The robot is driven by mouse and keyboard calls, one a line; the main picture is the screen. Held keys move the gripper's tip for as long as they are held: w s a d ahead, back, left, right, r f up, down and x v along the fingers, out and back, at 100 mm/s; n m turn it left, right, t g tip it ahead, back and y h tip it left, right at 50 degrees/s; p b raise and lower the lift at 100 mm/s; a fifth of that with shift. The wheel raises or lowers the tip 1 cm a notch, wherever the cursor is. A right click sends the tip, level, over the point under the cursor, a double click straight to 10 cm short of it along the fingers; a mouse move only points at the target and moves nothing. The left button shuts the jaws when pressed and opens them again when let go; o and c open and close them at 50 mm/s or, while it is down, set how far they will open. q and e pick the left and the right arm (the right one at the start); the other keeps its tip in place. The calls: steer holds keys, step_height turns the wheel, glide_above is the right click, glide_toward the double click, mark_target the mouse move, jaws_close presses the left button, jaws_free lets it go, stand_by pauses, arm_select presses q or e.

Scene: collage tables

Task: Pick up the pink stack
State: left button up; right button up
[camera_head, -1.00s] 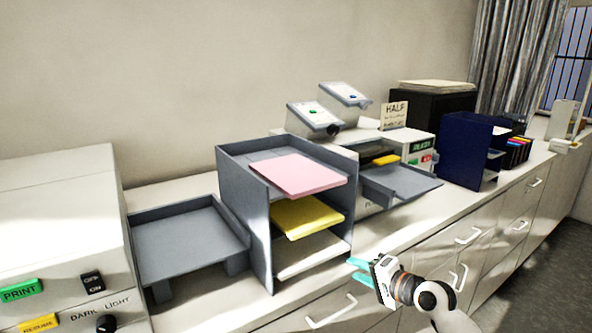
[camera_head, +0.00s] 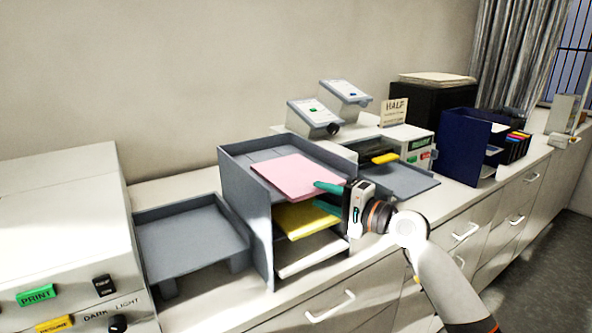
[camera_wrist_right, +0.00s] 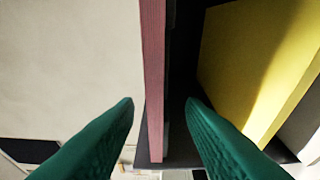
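The pink stack (camera_head: 295,176) lies flat on the top shelf of the grey letter tray (camera_head: 262,225), its front edge jutting out. My right gripper (camera_head: 321,197) is at that front edge, with one teal finger above the stack's level and one below. In the right wrist view the pink stack (camera_wrist_right: 153,80) shows as a thin edge between the two spread green fingertips (camera_wrist_right: 160,103), with gaps at both sides. The right gripper is open. My left gripper is not in view.
A yellow stack (camera_head: 305,221) lies one shelf below and also shows in the right wrist view (camera_wrist_right: 250,60). A white stack (camera_head: 309,253) is at the bottom. A grey flat tray (camera_head: 190,247) stands left, a machine with a grey tray (camera_head: 405,181) right.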

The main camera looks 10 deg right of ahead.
mark_target(317, 192)
steer(key=p+x, duration=0.1)
steer(key=x, duration=0.3)
steer(key=shift+s+a+r, duration=0.1)
steer(key=shift+a+r, duration=0.1)
steer(key=shift+d, duration=0.1)
steer(key=shift+c, duration=1.2)
jaws_close()
